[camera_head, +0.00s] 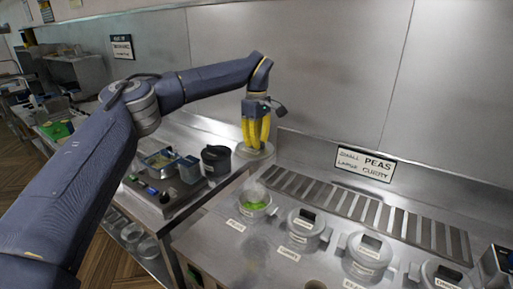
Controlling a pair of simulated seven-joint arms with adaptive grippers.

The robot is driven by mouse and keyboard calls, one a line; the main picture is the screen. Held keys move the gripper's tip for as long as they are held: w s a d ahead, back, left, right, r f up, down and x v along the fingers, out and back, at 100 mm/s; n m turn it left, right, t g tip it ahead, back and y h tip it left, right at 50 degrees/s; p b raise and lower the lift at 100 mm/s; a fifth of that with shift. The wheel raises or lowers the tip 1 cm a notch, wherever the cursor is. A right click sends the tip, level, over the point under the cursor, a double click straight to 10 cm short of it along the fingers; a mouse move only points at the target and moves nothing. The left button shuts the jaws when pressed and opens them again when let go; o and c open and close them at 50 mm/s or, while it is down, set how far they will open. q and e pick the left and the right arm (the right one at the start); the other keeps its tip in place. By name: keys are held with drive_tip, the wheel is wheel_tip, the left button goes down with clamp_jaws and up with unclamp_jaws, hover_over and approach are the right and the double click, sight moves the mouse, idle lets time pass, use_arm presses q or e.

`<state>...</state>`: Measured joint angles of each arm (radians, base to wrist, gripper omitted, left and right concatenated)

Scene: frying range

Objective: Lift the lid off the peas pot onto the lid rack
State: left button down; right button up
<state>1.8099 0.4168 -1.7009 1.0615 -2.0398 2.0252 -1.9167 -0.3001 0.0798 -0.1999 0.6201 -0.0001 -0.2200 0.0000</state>
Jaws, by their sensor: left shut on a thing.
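My left gripper (256,143) points down with yellow fingers, shut on the top of a round grey lid (254,154). The lid is level, near the far left corner of the range; I cannot tell whether it touches a surface below. The peas pot (253,209) is open, nearer the camera, with green peas showing inside and a pale haze above it. A slatted metal strip (370,211) runs along the back of the range; I cannot tell whether it is the lid rack. My right gripper is not in view.
Several lidded pots (305,231) with dark handles stand to the right of the peas pot. A fryer unit (165,172) and a dark container (216,160) stand left of the range.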

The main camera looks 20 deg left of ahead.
use_arm(q)
drive_tip(key=shift+r, duration=1.9)
